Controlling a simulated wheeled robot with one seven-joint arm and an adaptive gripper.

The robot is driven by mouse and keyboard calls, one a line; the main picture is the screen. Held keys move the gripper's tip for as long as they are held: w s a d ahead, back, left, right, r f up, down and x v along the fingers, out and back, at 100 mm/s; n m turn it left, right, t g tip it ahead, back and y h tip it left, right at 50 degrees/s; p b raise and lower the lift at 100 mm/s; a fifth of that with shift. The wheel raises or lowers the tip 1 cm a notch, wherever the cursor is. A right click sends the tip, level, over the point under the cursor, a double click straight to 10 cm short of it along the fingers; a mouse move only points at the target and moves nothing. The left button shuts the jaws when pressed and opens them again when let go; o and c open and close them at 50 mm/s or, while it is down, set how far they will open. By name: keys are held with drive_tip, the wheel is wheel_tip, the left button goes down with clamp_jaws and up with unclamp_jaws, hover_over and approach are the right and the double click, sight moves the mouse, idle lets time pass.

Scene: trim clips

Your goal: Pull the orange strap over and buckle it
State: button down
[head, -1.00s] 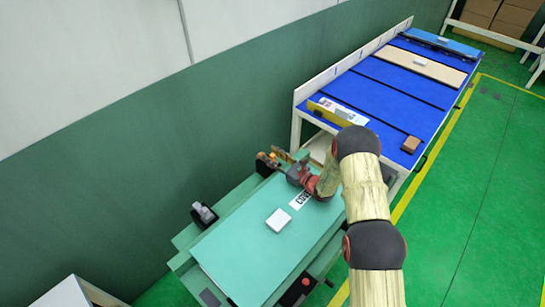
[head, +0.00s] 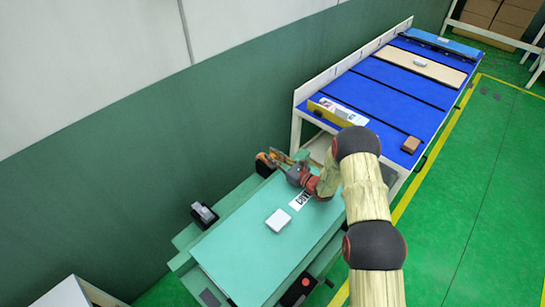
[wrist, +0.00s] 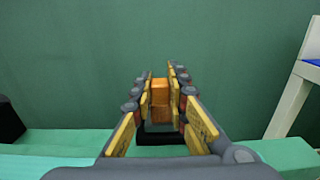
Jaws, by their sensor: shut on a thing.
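The orange strap end (wrist: 160,97) stands upright between the fingers in the wrist view, with a black base (wrist: 156,136) under it. In the head view the strap end (head: 263,157) is small and partly hidden by the fingers. My gripper (head: 272,160) reaches over the far edge of the teal board, and its yellow-padded fingers are shut on the strap end. A black-and-grey fitting (head: 204,214), perhaps the buckle, sits on the frame at the board's left side. Its dark body (wrist: 9,121) also shows at the wrist view's left edge.
The teal board (head: 245,260) carries a white box (head: 278,220) and a printed label (head: 300,200). A blue-topped bench (head: 385,95) stands behind to the right. The green wall (head: 110,190) runs close along the left. My arm covers part of the board's right side.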

drive_tip(key=p+v, duration=0.3)
drive_tip(key=v, duration=4)
drive_tip(key=shift+d+r, duration=0.15)
drive_tip(key=shift+s, duration=0.1)
drive_tip(key=c, duration=2)
unclamp_jaws()
drive_tip(key=shift+s+d, duration=0.1)
drive_tip(key=shift+d, duration=0.1)
drive_tip(key=shift+o, duration=1.4)
drive_tip(key=shift+a, duration=0.1)
drive_tip(key=v, duration=1.2)
